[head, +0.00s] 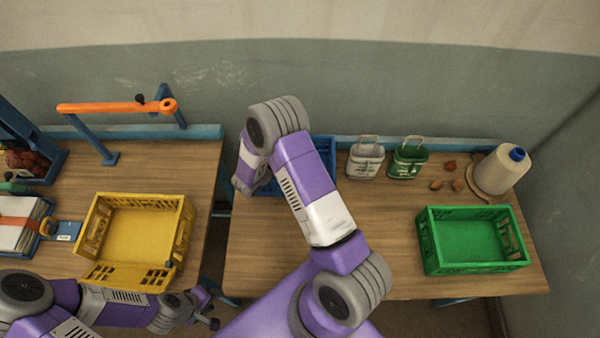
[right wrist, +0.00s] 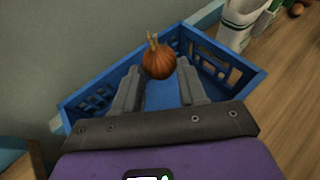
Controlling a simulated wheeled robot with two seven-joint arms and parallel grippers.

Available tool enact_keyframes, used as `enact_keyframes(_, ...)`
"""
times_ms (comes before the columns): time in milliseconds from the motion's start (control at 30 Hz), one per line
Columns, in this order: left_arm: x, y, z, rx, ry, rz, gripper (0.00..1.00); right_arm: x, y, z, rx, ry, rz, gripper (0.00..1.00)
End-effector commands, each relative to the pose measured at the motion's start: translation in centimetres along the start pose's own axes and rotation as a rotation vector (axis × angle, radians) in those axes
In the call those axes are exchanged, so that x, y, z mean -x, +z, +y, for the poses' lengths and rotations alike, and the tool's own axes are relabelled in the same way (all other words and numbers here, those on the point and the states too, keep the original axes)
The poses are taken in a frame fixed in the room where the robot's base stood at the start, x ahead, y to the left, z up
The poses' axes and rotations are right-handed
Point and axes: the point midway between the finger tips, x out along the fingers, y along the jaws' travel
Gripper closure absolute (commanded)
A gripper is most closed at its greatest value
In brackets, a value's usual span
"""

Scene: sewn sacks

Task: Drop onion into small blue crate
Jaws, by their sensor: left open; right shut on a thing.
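The orange-brown onion (right wrist: 158,62) with a short stem sits between the fingertips of my right gripper (right wrist: 159,72) in the right wrist view. The gripper is shut on it. The small blue crate (right wrist: 228,72) lies beneath, and the onion appears over its inside. In the head view my right arm covers most of the blue crate (head: 322,149), and the right gripper and held onion are hidden. My left gripper (head: 208,309) is open and empty at the lower left, in front of the tables.
A green crate (head: 470,262) and a yellow crate (head: 180,232) stand apart. An orange bar (head: 115,107) rises at back left.

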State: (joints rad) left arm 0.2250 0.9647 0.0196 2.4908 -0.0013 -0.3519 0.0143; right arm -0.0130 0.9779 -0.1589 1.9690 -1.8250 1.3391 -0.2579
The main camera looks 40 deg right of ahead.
Motion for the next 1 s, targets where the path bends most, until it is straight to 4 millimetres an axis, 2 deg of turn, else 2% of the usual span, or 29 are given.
enact_keyframes(233, 0.0, 0.0, 0.0, 0.0, 0.0, 0.0, 0.57, 0.0, 0.0, 0.0, -0.001, 0.0, -0.001, 0.88)
enact_keyframes(267, 0.0, 0.0, 0.0, 0.0, 0.0, 0.0, 0.57, 0.0, 0.0, 0.0, -0.001, 0.0, -0.001, 0.54)
enact_keyframes(433, 0.0, 0.0, 0.0, 0.0, 0.0, 0.001, 0.57, 0.0, 0.0, 0.0, -0.001, 0.0, -0.001, 0.29)
enact_keyframes(767, 0.0, 0.0, 0.0, 0.0, 0.0, 0.001, 0.57, 0.3, 0.0, 0.1, -0.001, 0.002, 0.0, 0.29)
enact_keyframes(1000, -0.5, 0.0, -0.2, 0.0, 0.0, 0.001, 0.57, 4.0, 0.0, 0.1, -0.002, 0.004, 0.0, 0.29)
